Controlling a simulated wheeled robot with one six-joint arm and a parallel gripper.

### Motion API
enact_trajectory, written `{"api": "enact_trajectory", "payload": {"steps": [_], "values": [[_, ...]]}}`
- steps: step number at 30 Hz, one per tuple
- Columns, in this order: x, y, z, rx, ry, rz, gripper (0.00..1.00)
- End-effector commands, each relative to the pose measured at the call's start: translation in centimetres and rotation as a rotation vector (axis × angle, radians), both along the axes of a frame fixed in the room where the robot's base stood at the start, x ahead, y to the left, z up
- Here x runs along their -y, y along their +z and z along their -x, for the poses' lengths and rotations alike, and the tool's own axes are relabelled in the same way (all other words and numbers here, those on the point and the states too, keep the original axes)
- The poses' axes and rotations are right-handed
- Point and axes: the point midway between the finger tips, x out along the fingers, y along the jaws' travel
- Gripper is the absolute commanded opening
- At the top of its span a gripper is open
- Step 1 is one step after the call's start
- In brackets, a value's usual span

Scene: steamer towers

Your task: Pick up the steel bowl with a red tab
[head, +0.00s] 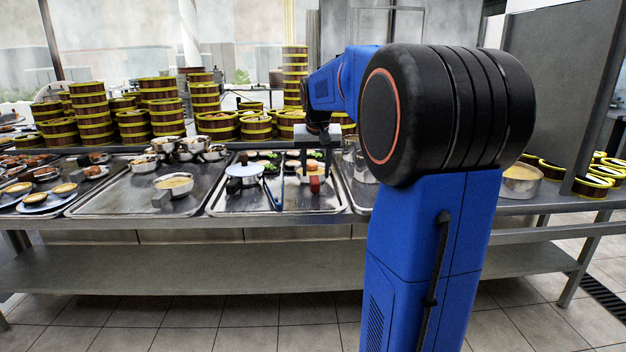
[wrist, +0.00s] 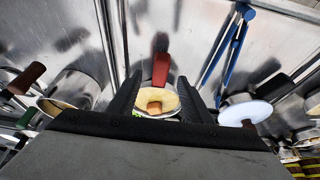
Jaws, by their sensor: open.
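The steel bowl (wrist: 172,113) shows between my fingers in the wrist view, with pale yellow contents and a brown piece in it. Its red tab (wrist: 161,68) points toward the top of that picture. In the head view the red tab (head: 314,185) shows on the near side of the bowl (head: 304,177), at the right of a tray. My gripper (head: 315,160) is open over the bowl, fingers pointing down. In the wrist view my gripper (wrist: 159,82) has one finger on each side of the bowl; I cannot tell whether they touch it. My gripper hides part of the bowl.
A white-lidded pot (head: 245,171) and blue tongs (head: 271,194) lie left of the bowl on the same tray (head: 232,209). Dishes of greens stand behind. Another steel pot (wrist: 75,88) is near my left finger in the wrist view. Steamer towers (head: 92,110) line the back.

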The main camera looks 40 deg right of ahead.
Motion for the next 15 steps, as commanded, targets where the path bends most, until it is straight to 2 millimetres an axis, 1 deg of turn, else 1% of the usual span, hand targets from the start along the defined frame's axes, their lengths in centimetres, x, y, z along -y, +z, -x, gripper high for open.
{"api": "enact_trajectory", "payload": {"steps": [1,3,11,15], "values": [[0.1,-0.8,-0.2,-0.004,0.0,-0.001,0.45],[0.3,-1.5,-0.5,-0.002,0.0,-0.002,0.45],[0.6,-2.5,-0.9,-0.001,0.0,-0.001,0.45],[0.9,-3.7,-1.5,-0.003,0.0,-0.001,0.45]]}}
